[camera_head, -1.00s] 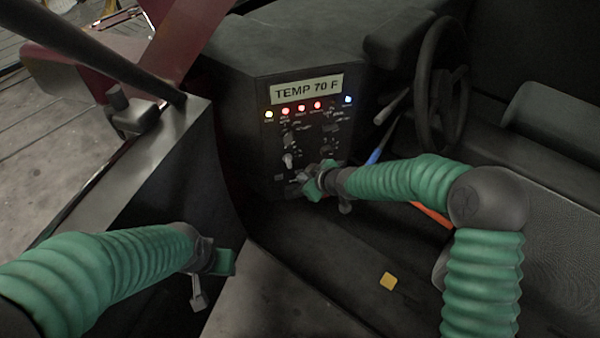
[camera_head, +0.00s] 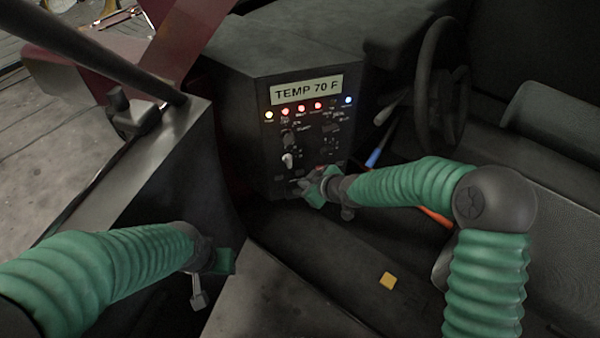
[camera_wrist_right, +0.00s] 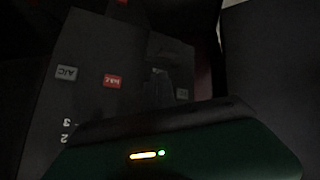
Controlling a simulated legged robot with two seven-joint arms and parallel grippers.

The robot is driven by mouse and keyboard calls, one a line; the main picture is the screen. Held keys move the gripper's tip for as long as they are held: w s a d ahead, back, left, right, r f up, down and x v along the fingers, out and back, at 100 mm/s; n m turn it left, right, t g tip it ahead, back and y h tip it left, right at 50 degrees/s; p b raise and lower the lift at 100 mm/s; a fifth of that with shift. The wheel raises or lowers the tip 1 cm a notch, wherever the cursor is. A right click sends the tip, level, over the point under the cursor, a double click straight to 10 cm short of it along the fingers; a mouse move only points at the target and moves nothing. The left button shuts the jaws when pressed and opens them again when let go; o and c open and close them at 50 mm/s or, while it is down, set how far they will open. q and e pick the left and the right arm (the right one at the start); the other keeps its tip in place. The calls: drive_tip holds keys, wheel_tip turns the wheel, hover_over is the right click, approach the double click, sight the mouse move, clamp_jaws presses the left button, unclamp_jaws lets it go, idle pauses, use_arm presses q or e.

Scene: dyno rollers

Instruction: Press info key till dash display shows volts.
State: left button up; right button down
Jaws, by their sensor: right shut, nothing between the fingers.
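The dash display (camera_head: 306,90) reads TEMP 70 F in the head view. It tops the dark dash panel (camera_head: 262,150), above a row of lit lamps. In the right wrist view, a red key (camera_wrist_right: 112,81) with upside-down lettering, hard to read, sits beside a grey A/C key (camera_wrist_right: 65,72). Which key is the info key is not certain. My right gripper (camera_head: 305,185) is shut and empty at the panel's lower edge, below the knobs; I cannot tell whether it touches a key. My left gripper (camera_head: 198,298) hangs at lower left, away from the panel; its jaw state is unclear.
A steering wheel (camera_head: 440,80) stands right of the panel. A blue-tipped lever (camera_head: 374,157) and an orange-red bar (camera_head: 436,216) lie near my right forearm. A grey metal side wall (camera_head: 150,160) stands left.

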drive_tip(key=s, duration=0.1)
drive_tip(key=s+d, duration=0.1)
drive_tip(key=s, duration=0.2)
drive_tip(key=shift+s+d, duration=0.15)
drive_tip(key=shift+d, duration=0.15)
idle(0.5)
